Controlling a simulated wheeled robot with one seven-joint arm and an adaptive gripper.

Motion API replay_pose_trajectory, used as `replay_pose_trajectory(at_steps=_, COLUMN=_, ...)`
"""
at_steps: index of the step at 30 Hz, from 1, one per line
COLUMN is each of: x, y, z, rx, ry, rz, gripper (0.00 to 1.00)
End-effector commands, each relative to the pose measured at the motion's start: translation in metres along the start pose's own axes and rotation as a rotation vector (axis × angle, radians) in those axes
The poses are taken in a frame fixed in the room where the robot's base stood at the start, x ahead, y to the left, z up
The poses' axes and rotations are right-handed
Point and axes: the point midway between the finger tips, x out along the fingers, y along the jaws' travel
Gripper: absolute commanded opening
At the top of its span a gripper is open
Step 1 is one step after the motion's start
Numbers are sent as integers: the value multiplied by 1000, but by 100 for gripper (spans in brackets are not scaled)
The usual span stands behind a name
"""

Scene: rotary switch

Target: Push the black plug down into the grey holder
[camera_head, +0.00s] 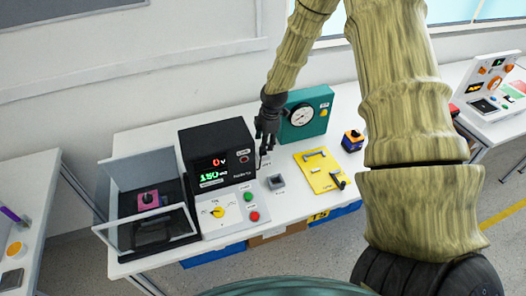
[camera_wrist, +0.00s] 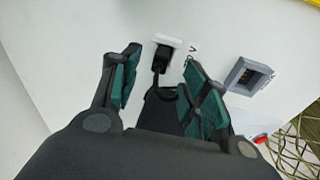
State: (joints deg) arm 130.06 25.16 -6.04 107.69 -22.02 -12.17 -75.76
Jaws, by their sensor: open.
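The black plug (camera_wrist: 160,57) shows in the wrist view between and just beyond my fingertips, against a small white block (camera_wrist: 168,41). Its lower part is hidden behind my gripper. The grey holder (camera_wrist: 249,76) is a square socket with a dark recess, right of my fingers in that view. In the head view the grey holder (camera_head: 276,182) sits on the white table, right of the black meter box. My gripper (camera_head: 265,147) points down above the table, behind the holder. In the wrist view my gripper (camera_wrist: 160,66) is open, with its fingers either side of the plug. Contact cannot be told.
The black meter box (camera_head: 214,155) stands left of my gripper. A teal gauge box (camera_head: 303,115) is behind and right. A yellow plate with handles (camera_head: 326,171) lies right of the holder. A panel with a yellow dial (camera_head: 217,212) and buttons is at front left.

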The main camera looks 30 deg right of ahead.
Motion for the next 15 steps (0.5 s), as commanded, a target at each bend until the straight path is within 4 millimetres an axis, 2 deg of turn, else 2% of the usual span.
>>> replay_pose_trajectory(at_steps=15, x=38, y=-1, z=0, rx=0, ry=-1, rz=0, gripper=45)
